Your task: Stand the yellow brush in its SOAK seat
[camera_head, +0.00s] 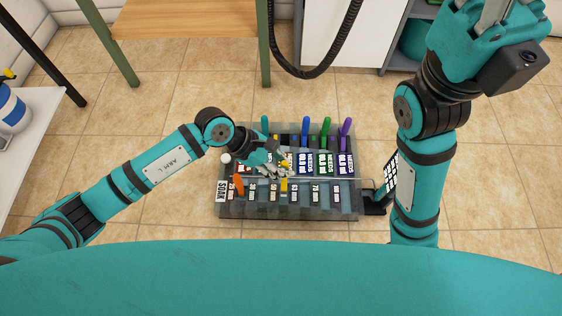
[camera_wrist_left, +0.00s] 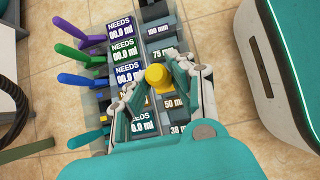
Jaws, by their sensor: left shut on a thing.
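The yellow brush (camera_head: 284,184) is between the fingers of my left gripper (camera_head: 280,171), which is shut on it. In the left wrist view its round yellow end (camera_wrist_left: 160,76) points toward the camera, and the fingers (camera_wrist_left: 158,88) are on both sides. The brush looks roughly upright over the front row of the grey rack (camera_head: 290,211), close to the 50 mm label (camera_wrist_left: 175,103). Its lower end is hidden, so I cannot tell whether it is in a seat. The SOAK label (camera_head: 220,191) is at the row's left end. My right gripper (camera_head: 492,14) is raised, partly cut off.
An orange brush (camera_head: 238,184) stands in the front row, left of the yellow one. Blue (camera_head: 305,130), green (camera_head: 325,131) and purple (camera_head: 345,132) handles rise at the back, behind NEEDS displays. A dark keypad unit (camera_head: 376,208) stands right of the rack. Tiled floor surrounds it.

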